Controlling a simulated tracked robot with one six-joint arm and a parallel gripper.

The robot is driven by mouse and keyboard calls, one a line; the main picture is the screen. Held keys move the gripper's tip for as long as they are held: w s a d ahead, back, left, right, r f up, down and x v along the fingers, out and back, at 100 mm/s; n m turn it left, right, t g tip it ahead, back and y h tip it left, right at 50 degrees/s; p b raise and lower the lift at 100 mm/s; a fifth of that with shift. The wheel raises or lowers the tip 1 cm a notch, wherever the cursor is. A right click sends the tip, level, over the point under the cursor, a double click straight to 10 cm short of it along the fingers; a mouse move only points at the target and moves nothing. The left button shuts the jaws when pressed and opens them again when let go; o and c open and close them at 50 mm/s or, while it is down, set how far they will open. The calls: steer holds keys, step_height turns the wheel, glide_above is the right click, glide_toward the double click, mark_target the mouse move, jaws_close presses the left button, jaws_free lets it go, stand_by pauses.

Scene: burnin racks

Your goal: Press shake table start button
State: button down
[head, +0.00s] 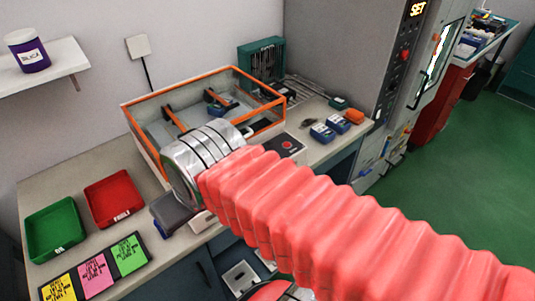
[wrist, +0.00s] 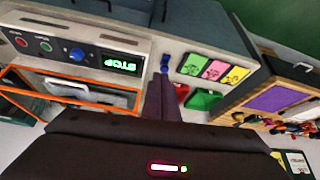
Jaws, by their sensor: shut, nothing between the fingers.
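The shake table (head: 275,97) is an orange-framed open box on the bench in the head view. Its front is largely hidden by my arm. In the wrist view its control panel (wrist: 97,50) is turned over at the upper left. The panel has a green button (wrist: 46,46) beside a red button (wrist: 22,42), a blue knob (wrist: 77,53) and a lit green display (wrist: 122,63) reading STOP. My gripper (wrist: 161,78) is shut and empty, right of the panel and apart from the green button. My arm covers the fingertips in the head view.
A green tray (head: 50,229), a red tray (head: 113,197) and coloured note cards (head: 95,270) lie on the bench at left. Blue boxes (head: 322,132) stand right of the shake table. A tall grey cabinet (head: 345,50) stands behind at right. Green floor (head: 455,180) is open.

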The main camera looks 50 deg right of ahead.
steer(key=w+d+f+m+t+y, duration=0.15)
steer(key=w+d+m, duration=0.35)
steer(key=w+d, duration=0.85)
steer(key=s+d+f+m+t+h, duration=0.1)
steer(key=d+f+m, duration=0.1)
steer(key=d, duration=0.9)
steer(key=s+d+f+m+t, duration=0.1)
steer(key=d+m, duration=0.1)
steer(key=d, duration=0.9)
steer(key=shift+d+f+h, duration=0.35)
steer(key=shift+f, duration=0.1)
steer(key=shift+f, duration=4.35)
